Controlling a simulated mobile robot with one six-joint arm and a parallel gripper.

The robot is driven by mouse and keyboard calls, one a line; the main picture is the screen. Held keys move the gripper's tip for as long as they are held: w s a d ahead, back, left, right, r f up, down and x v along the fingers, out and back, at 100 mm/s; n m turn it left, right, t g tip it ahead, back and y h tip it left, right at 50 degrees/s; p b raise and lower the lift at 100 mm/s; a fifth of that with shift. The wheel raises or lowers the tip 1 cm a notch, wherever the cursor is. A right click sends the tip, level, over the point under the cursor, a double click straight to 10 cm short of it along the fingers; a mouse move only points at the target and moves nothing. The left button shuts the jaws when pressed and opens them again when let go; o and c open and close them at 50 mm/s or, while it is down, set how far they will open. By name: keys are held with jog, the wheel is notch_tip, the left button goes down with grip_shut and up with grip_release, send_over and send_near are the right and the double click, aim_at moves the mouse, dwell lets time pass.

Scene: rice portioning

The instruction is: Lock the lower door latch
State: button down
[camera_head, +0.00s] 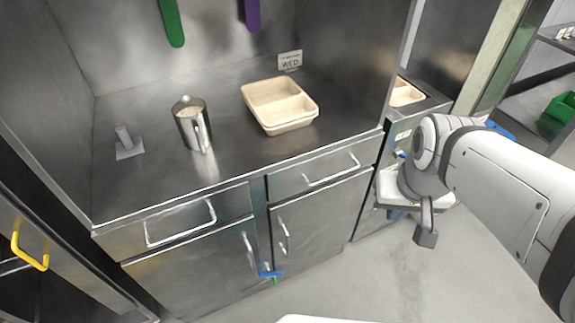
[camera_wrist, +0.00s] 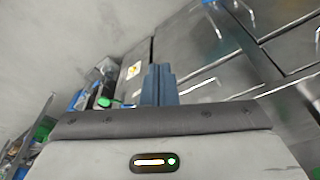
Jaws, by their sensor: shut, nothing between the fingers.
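A small blue latch (camera_head: 270,273) with a green part below it sits low at the seam between the two lower cabinet doors. The left door (camera_head: 195,280) and right door (camera_head: 322,222) look closed. Whether the latch is locked cannot be told. In the wrist view my gripper's blue-grey fingers (camera_wrist: 159,86) are together and empty. A blue piece at the top edge of the wrist view may be the latch.
The steel counter holds a metal jug (camera_head: 191,125), a two-part beige tray (camera_head: 280,104) and a WED card (camera_head: 290,60). Drawer and door handles stick out from the cabinet front. A yellow handle (camera_head: 30,247) is at far left. The floor (camera_head: 390,270) before the cabinet is clear.

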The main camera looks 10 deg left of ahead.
jog(key=shift+w+a, duration=0.15)
jog(key=shift+w, duration=0.05)
